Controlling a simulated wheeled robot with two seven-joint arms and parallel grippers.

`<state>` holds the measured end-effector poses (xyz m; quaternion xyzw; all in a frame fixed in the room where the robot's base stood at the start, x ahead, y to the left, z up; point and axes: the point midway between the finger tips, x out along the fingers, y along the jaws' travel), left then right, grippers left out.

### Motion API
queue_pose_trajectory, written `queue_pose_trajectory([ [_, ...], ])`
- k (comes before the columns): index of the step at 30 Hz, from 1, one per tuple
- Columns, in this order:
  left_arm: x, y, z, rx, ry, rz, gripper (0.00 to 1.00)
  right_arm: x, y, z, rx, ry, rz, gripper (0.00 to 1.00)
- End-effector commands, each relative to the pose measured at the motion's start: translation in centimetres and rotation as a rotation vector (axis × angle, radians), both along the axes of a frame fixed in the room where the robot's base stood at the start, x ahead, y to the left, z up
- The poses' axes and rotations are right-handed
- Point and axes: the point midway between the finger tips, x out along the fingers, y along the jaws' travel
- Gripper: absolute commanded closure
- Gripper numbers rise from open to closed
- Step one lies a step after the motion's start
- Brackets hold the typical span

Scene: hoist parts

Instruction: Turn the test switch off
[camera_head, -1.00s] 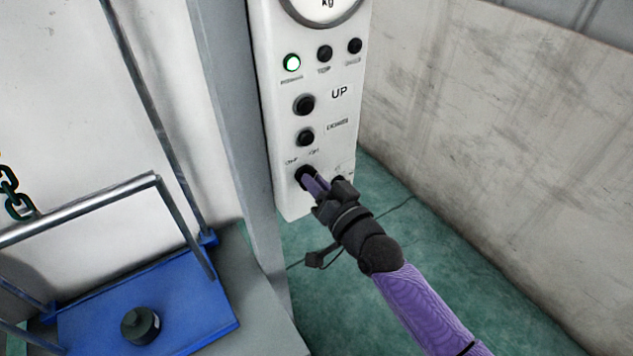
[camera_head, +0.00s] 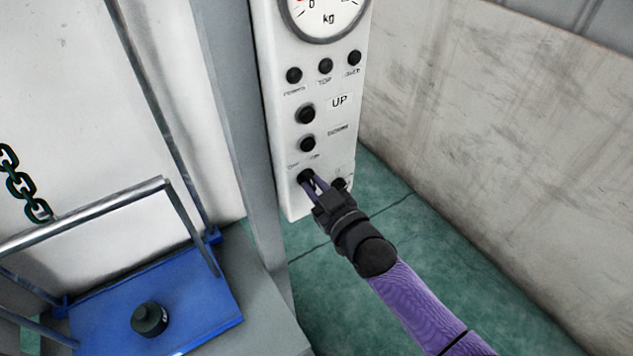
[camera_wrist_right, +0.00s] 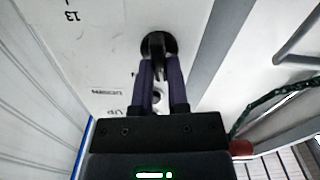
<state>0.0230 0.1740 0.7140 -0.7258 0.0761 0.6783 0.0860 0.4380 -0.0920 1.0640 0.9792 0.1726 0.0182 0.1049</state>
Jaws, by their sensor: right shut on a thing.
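The white control panel (camera_head: 289,163) hangs on a grey post. The black test switch (camera_head: 305,175) is a knob low on the panel's left side, partly hidden by my fingers. My right gripper (camera_head: 311,182) has its purple fingers at this knob, shut on it. In the right wrist view the right gripper (camera_wrist_right: 161,72) has a finger on each side of the knob's dark grip (camera_wrist_right: 159,45). The lamp (camera_head: 294,75) at the upper left of the panel is dark. My left gripper is not in view.
The UP button (camera_head: 306,114) and another black button (camera_head: 307,144) sit above the knob. A dial (camera_head: 327,18) is at the top. A blue platform (camera_head: 215,318) with a rail and a dark weight (camera_head: 149,319) stands left. A concrete wall (camera_head: 500,130) is right.

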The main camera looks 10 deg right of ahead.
Motion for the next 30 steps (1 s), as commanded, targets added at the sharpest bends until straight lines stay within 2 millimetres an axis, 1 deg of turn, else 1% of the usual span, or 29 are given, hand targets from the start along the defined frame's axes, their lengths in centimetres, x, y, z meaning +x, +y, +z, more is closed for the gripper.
queue_pose_trajectory([
  [6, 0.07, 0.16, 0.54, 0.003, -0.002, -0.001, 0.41, -0.03, 0.06, 0.03, -0.143, -0.051, 0.0, 1.0],
  [13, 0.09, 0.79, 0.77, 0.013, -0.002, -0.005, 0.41, -0.05, 0.11, -0.03, -0.246, -0.09, -0.001, 1.0],
  [19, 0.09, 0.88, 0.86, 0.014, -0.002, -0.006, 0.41, -0.05, 0.12, -0.07, -0.292, -0.107, -0.001, 1.0],
  [30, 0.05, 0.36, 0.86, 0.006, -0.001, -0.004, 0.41, -0.07, 0.13, -0.1, -0.308, -0.111, 0.0, 1.0],
])
